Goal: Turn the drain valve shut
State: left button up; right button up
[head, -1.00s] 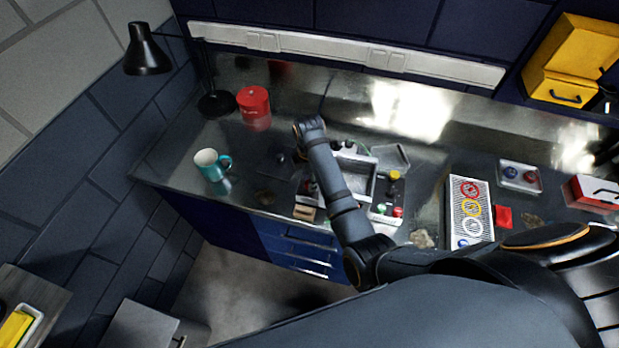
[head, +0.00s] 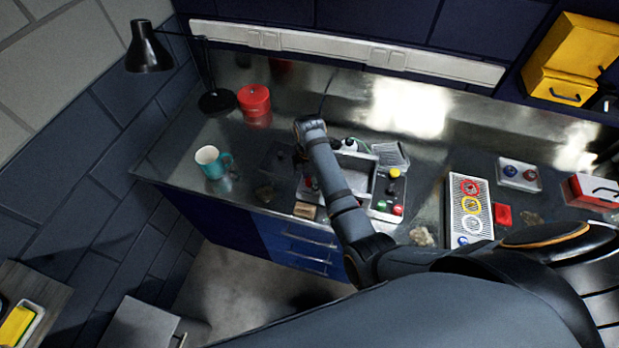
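A grey machine with a sunken basin (head: 352,176) stands on the metal bench. Its right-hand panel (head: 383,203) carries yellow, black, green and red knobs or buttons. My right arm crosses in front of its left part. I cannot pick out the drain valve for certain; a small reddish part (head: 311,184) shows at the machine's left edge, partly hidden by the arm. My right gripper (head: 300,158) points down at the machine's back left, mostly hidden behind my wrist. Its fingers are too dark and small to tell whether they are open or touching anything. My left gripper is not in view.
A teal mug (head: 209,160), a red canister (head: 255,101) and a black lamp (head: 148,52) stand to the left. A brown block (head: 305,210) lies at the front. A tray with coloured rings (head: 484,216) is to the right.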

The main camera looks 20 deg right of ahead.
aim_at(309, 180)
notch_tip(309, 180, up, 7)
jog(key=shift+r, duration=0.2)
dwell(0.6)
